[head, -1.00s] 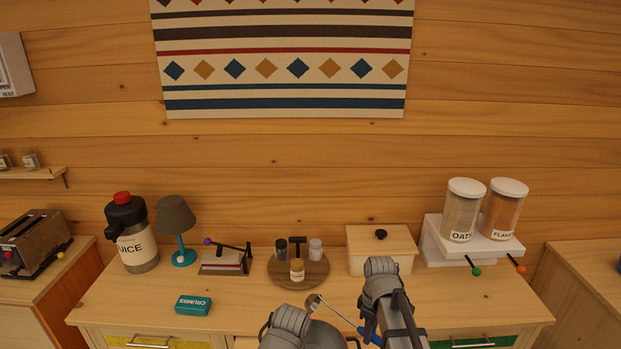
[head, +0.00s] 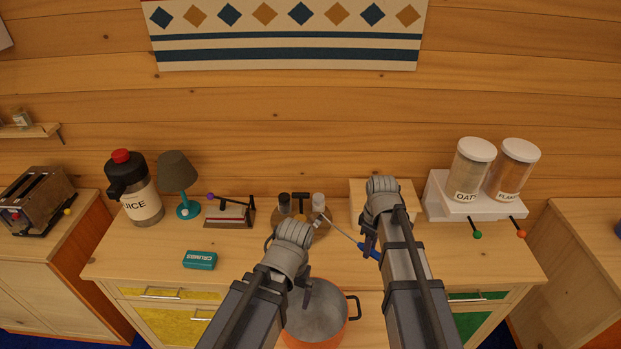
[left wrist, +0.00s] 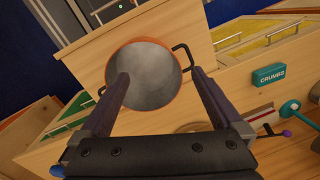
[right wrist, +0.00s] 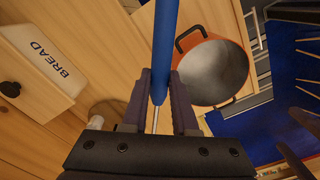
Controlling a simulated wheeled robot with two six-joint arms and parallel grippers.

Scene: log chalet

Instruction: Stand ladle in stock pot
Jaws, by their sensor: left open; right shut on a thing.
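The orange stock pot (head: 350,301) stands with its grey inside open upward, below the front edge of the counter in the head view. It also shows in the left wrist view (left wrist: 143,75) and the right wrist view (right wrist: 212,72). The ladle has a blue handle (right wrist: 165,45), a thin metal shaft and a small bowl (head: 318,220). My right gripper (head: 372,245) is shut on the blue handle. The ladle slants, with its bowl up and left of the gripper in the head view, apart from the pot. My left gripper (left wrist: 163,84) is open and empty over the pot.
A round wooden board (head: 282,232) with small jars lies behind the arms. The bread box (head: 358,190) is behind my right gripper. A teal crumbs box (head: 200,260), juice jug (head: 145,205) and lamp (head: 177,172) stand left.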

